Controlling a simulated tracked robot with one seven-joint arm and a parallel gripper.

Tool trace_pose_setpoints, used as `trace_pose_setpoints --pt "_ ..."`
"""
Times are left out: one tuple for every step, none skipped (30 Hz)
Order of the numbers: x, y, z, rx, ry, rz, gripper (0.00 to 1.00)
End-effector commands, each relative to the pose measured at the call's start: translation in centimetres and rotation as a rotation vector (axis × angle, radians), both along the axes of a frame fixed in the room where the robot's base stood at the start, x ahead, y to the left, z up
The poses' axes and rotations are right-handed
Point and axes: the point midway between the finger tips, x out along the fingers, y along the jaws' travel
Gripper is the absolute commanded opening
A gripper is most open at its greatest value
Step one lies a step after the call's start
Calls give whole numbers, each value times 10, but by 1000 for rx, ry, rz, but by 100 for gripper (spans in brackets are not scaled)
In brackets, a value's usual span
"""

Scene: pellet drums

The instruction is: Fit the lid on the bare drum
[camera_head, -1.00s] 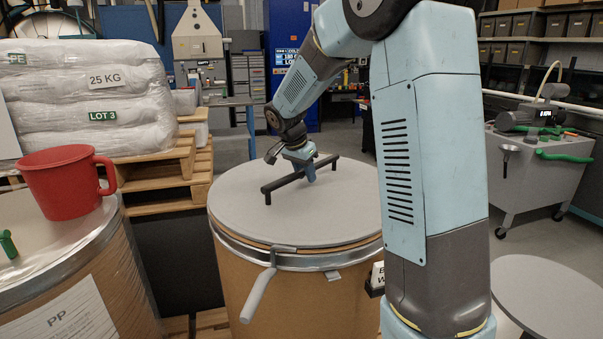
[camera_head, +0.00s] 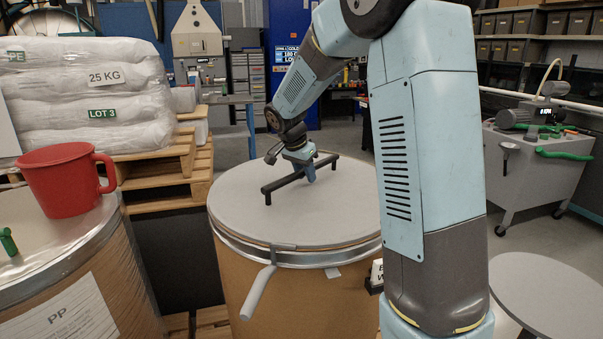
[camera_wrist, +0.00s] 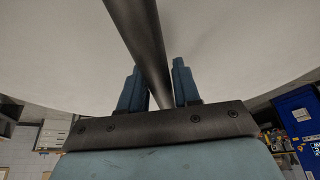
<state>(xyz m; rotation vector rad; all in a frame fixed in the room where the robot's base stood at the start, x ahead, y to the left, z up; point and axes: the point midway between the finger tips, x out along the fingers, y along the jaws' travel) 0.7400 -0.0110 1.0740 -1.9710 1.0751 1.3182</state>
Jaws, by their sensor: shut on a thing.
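The grey round lid (camera_head: 335,205) lies over the mouth of the brown drum (camera_head: 310,295), about level and centred. A thin brown strip shows between its front edge and the metal ring (camera_head: 310,259); I cannot tell whether it is fully seated. A black bar handle (camera_head: 283,184) stands on the lid. My gripper (camera_head: 308,174) is shut on this handle near its middle. In the wrist view, the blue fingers (camera_wrist: 158,85) stand on both sides of the dark bar (camera_wrist: 140,30), with the pale lid behind. My arm hides the drum's right side.
The ring's grey lever (camera_head: 258,292) hangs at the drum's front. A second drum (camera_head: 110,265) with a red jug (camera_head: 65,180) stands left. Stacked white sacks (camera_head: 75,95) on pallets are behind it. A grey round top (camera_head: 550,295) is at lower right, and a grey cart (camera_head: 520,180) behind.

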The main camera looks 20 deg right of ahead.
Motion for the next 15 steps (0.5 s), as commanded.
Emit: trace_pose_setpoints --pt "1 0 1 0 -3 0 0" --pt "1 0 1 0 -4 0 0" --pt "1 0 1 0 -4 0 0" --pt "1 0 1 0 -4 0 0" --pt "1 0 1 0 -4 0 0" --pt "1 0 1 0 -4 0 0" --pt "1 0 1 0 -4 0 0" --pt "1 0 1 0 -4 0 0" --pt "1 0 1 0 -4 0 0" --pt "1 0 1 0 -3 0 34" --pt "0 0 1 0 -3 0 37" --pt "0 0 1 0 -3 0 41" --pt "0 0 1 0 -2 0 43" --pt "0 0 1 0 -2 0 46" --pt "0 0 1 0 -2 1 50"
